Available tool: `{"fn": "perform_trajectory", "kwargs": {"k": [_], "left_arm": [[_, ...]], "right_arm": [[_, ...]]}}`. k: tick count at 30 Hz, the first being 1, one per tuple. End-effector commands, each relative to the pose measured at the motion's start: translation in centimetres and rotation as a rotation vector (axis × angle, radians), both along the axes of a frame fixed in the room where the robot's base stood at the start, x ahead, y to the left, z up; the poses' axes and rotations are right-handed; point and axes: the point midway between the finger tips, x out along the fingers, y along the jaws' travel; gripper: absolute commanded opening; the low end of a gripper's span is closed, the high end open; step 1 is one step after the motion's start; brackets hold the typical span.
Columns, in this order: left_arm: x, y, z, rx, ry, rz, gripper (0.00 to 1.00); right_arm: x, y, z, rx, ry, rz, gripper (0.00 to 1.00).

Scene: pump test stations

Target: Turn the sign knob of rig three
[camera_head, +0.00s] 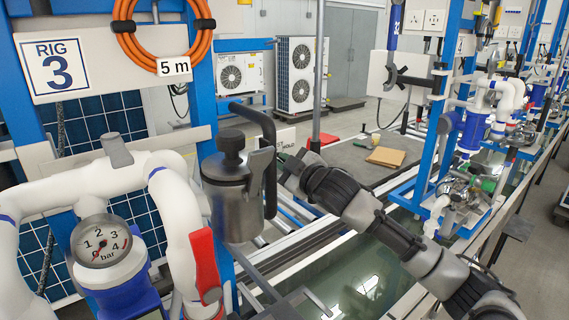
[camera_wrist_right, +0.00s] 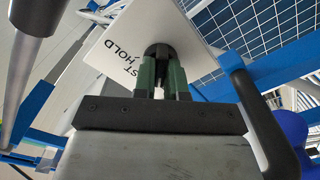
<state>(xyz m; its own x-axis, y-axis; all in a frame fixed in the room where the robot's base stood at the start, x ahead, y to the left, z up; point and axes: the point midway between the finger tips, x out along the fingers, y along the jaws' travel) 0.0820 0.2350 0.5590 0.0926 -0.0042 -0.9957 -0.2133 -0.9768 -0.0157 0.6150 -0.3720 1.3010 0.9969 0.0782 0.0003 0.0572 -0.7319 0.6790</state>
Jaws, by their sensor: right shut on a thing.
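The rig three sign plate (camera_head: 62,66) hangs at the upper left. A white hold sign (camera_head: 284,136) shows partly behind a dark grey pump pot (camera_head: 230,190) and its curved handle. In the right wrist view the hold sign (camera_wrist_right: 112,62) is tilted, with the letters "ST" and "HOLD" readable. Its round black knob (camera_wrist_right: 158,50) sits between my right gripper's green fingers (camera_wrist_right: 160,78). My right gripper (camera_head: 283,160) is shut on the knob; in the head view the handle and pot hide part of it. My left gripper is not in view.
White pipes with a pressure gauge (camera_head: 101,241) and a red lever (camera_head: 205,262) stand at the lower left, close to the pot. An orange hose (camera_head: 163,68) hangs above. A water trough (camera_head: 350,287) lies below my right arm. More rigs stand at right.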

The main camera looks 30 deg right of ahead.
Motion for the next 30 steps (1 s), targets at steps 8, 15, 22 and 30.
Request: {"fn": "perform_trajectory", "kwargs": {"k": [8, 15, 22, 30], "left_arm": [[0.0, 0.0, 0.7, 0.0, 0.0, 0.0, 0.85], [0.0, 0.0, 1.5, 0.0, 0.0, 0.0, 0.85], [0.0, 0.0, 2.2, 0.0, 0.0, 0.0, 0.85], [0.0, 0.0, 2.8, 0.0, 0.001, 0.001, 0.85]], "right_arm": [[0.0, 0.0, 0.1, 0.172, 0.015, 0.0, 0.0], [0.0, -0.1, 0.1, 0.378, 0.032, 0.0, 0.0], [0.0, -0.2, 0.2, 0.553, 0.046, 0.0, 0.0], [0.0, -0.2, 0.1, 0.69, 0.056, 0.0, 0.0]]}}
